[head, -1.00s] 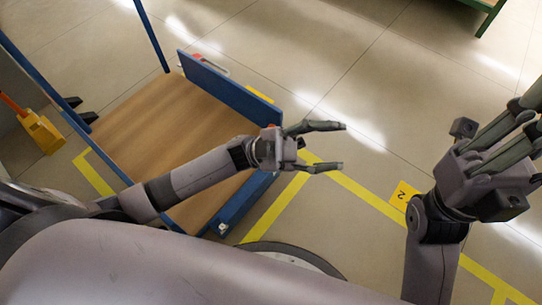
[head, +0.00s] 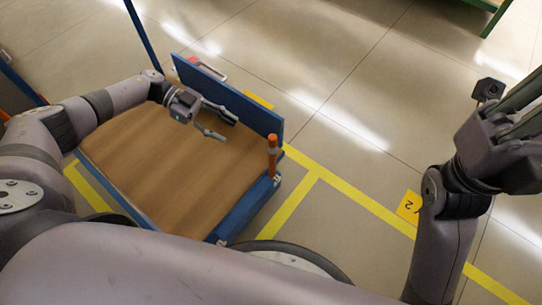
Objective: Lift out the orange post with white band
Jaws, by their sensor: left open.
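The orange post with a white band (head: 272,158) stands upright at the right corner of the blue-edged cart, where its two right-hand edges meet. My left gripper (head: 229,127) is open and empty over the wooden deck, left of the post and apart from it, fingers pointing right. My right gripper (head: 525,105) is at the right edge of the picture, far from the post. Its fingers are partly cut off by the frame, so I cannot tell whether it is open or shut.
The cart's wooden deck (head: 170,165) is bare. A blue side board (head: 235,97) runs along its far side, and a blue upright (head: 138,35) rises at the back left. Yellow floor lines (head: 350,190) and a yellow number plate (head: 410,206) lie on clear floor to the right.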

